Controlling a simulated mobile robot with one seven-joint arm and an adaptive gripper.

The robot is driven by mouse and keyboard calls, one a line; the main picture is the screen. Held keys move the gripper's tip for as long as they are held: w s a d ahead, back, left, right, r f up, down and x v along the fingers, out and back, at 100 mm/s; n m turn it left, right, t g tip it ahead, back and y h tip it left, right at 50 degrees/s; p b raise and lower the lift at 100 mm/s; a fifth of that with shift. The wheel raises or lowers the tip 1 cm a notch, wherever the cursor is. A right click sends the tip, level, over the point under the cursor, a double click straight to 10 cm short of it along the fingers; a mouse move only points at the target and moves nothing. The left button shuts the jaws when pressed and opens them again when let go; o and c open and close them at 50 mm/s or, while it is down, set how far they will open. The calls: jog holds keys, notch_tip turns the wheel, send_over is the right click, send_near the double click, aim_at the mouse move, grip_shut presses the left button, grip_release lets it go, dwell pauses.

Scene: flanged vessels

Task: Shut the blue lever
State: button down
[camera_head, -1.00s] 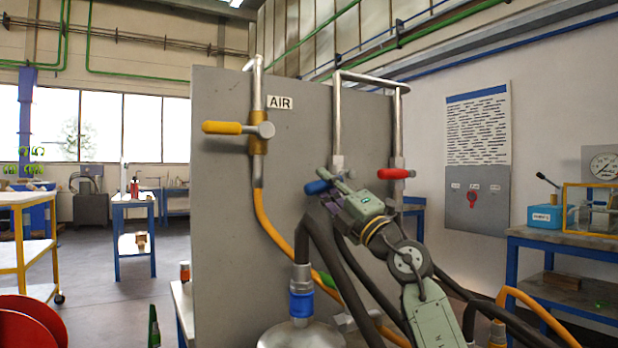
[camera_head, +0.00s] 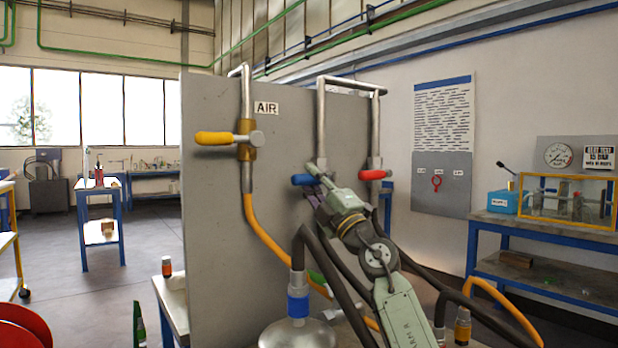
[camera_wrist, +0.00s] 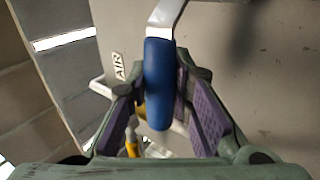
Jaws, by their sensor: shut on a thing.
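The blue lever (camera_head: 302,179) sits on the middle pipe of the grey panel (camera_head: 215,230), and its handle points left, roughly level. In the wrist view the blue lever (camera_wrist: 158,82) lies between the purple-padded fingers, its metal arm running up out of the jaws. My gripper (camera_head: 316,176) is shut on it; the fingers hide part of the valve in the head view. The wrist view shows my gripper (camera_wrist: 165,108) from behind, with a finger on each side of the handle.
A yellow lever (camera_head: 214,138) points left on the pipe beside the AIR sign (camera_head: 266,108). Dark hoses and an orange hose (camera_head: 262,232) hang in front of the panel. A workbench (camera_head: 545,238) stands at the right.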

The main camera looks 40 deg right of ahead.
jog(key=shift+r, duration=0.1)
jog(key=c, duration=1.4)
grip_release()
jog(key=v, duration=1.2)
